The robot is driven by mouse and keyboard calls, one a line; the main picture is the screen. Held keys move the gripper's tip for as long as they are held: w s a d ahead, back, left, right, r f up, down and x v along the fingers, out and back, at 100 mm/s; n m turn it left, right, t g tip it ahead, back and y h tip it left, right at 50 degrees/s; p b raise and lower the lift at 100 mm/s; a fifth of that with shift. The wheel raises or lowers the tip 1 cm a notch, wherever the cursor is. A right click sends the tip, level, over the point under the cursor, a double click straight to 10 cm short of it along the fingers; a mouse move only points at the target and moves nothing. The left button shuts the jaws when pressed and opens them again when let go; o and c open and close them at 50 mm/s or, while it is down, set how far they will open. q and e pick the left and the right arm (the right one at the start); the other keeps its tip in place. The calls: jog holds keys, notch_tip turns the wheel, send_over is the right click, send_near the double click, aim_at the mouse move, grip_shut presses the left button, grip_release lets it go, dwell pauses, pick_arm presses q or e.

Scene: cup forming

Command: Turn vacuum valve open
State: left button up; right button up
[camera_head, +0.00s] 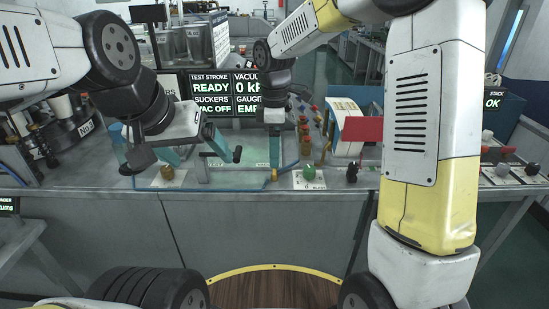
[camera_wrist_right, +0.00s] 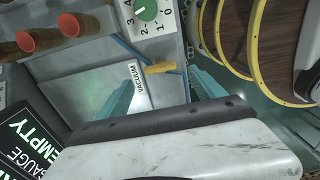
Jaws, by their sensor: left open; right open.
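The vacuum valve is a brass-coloured handle (camera_wrist_right: 160,68) beside a white VACUUM label (camera_wrist_right: 133,85) in the right wrist view. My right gripper (camera_wrist_right: 160,90) is open, with one teal finger on either side of the valve in that view. Contact with the handle cannot be told. In the head view my right gripper (camera_head: 275,148) points down over the bench, small and partly hidden. My left gripper (camera_head: 163,155) is open and empty above the left part of the bench. The screen (camera_head: 245,92) shows VACUUM at 0, VAC OFF and GAUGE EMPTY.
A green numbered dial (camera_wrist_right: 146,10) is close to the valve; it also shows in the head view (camera_head: 309,171). Red-ended cylinders (camera_wrist_right: 68,25) stand nearby. A red panel (camera_head: 362,129) is to the right. The bench front (camera_head: 270,230) is bare.

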aim_at(275, 171)
notch_tip(275, 171, down, 6)
jog(key=shift+r, duration=0.1)
jog(key=c, duration=1.4)
jog(key=shift+o, duration=0.2)
